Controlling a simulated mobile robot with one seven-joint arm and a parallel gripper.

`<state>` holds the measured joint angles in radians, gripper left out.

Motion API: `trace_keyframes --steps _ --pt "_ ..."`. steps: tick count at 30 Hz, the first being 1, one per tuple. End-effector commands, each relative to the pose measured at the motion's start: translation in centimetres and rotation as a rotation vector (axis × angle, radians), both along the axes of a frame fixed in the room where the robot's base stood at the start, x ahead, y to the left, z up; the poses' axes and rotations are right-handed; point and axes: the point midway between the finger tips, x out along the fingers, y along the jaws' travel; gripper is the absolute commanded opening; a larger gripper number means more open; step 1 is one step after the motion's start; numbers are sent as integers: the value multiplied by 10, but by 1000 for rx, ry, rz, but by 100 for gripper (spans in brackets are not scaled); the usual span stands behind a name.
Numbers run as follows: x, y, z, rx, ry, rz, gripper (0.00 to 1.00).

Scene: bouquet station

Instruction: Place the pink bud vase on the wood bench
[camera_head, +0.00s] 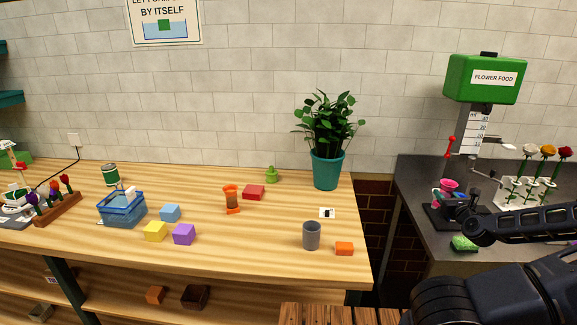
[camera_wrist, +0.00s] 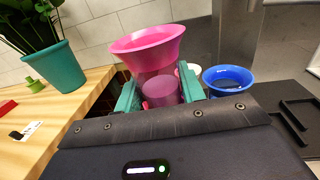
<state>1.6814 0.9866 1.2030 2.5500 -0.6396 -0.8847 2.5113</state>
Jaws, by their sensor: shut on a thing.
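The pink bud vase (camera_wrist: 150,48) has a flared rim and stands between the teal fingers of my gripper (camera_wrist: 158,90) in the wrist view. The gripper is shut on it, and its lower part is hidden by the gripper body. In the head view the vase (camera_head: 448,185) shows small at the right, over the dark counter, with my gripper (camera_head: 452,198) around it. The wood bench (camera_head: 270,248) fills the left and middle of the head view. Its right end (camera_wrist: 62,112) shows at the left of the wrist view.
A blue cup (camera_wrist: 228,80) stands beside the held vase on the dark counter (camera_head: 415,185), near the flower food dispenser (camera_head: 485,80). A potted plant (camera_head: 327,168), grey cup (camera_head: 311,235) and orange block (camera_head: 344,248) stand on the bench's right part. Bare wood lies between the orange tumbler (camera_head: 231,197) and grey cup.

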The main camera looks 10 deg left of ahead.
Motion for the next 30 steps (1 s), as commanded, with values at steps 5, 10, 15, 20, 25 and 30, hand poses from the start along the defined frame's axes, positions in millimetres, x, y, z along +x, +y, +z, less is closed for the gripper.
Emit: trace_keyframes --steps 5,10,15,20,25,30 --pt "27 63 12 2 -3 124 6" --pt "54 123 25 4 -4 246 6" --pt "74 182 38 4 -3 359 6" --pt "86 236 49 3 -3 456 6" --pt "92 293 61 3 -3 554 6" --pt "93 349 73 3 -3 647 6"
